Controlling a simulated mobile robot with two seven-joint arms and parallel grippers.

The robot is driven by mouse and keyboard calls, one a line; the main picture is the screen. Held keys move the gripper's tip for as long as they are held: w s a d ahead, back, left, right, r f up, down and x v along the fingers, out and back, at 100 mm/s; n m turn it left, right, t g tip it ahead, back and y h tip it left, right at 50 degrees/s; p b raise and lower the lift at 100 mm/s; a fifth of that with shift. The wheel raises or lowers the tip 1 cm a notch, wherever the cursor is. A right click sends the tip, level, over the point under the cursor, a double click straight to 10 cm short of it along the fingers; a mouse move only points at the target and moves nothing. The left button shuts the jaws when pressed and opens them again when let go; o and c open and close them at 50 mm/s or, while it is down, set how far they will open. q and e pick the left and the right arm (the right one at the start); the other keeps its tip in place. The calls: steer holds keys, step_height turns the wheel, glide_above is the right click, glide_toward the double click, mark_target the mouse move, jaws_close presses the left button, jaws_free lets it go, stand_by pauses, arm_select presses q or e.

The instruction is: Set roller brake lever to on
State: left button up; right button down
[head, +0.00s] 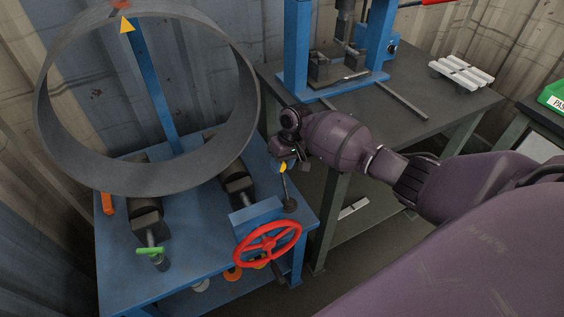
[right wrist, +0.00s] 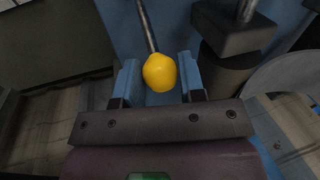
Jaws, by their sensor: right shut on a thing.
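The roller brake lever is a thin dark rod (head: 286,190) with a yellow knob (head: 283,167), rising from a round base at the right side of the blue roller stand (head: 190,270). My right gripper (head: 284,163) is at the top of the lever and partly covers the knob. In the right wrist view the yellow knob (right wrist: 159,72) sits between the blue fingers of my right gripper (right wrist: 159,80), which is shut on it. The rod stands nearly upright in the head view. I cannot read any on or off marking. My left gripper is not in view.
A large grey pipe ring (head: 245,130) rests on the black rollers (head: 148,212). A red handwheel (head: 268,243) is in front of the lever, and a green handle (head: 150,251) is at the left. A dark workbench (head: 440,125) with a blue press frame (head: 335,85) stands behind my right arm.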

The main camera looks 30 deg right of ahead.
arm_select(q)
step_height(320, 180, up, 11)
steer(key=p, duration=1)
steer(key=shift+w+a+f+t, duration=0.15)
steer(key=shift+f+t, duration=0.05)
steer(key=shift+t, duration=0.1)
arm_select(e)
steer(key=s+f+n+t, duration=0.1)
steer(key=s+t, duration=0.7)
steer(key=s, duration=0.4)
steer(key=shift+s+a, duration=0.3)
steer(key=shift+a, duration=0.05)
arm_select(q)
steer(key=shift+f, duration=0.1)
arm_select(e)
steer(key=shift+f, duration=0.1)
steer(key=c, duration=0.7)
jaws_free()
steer(key=shift+c, duration=0.2)
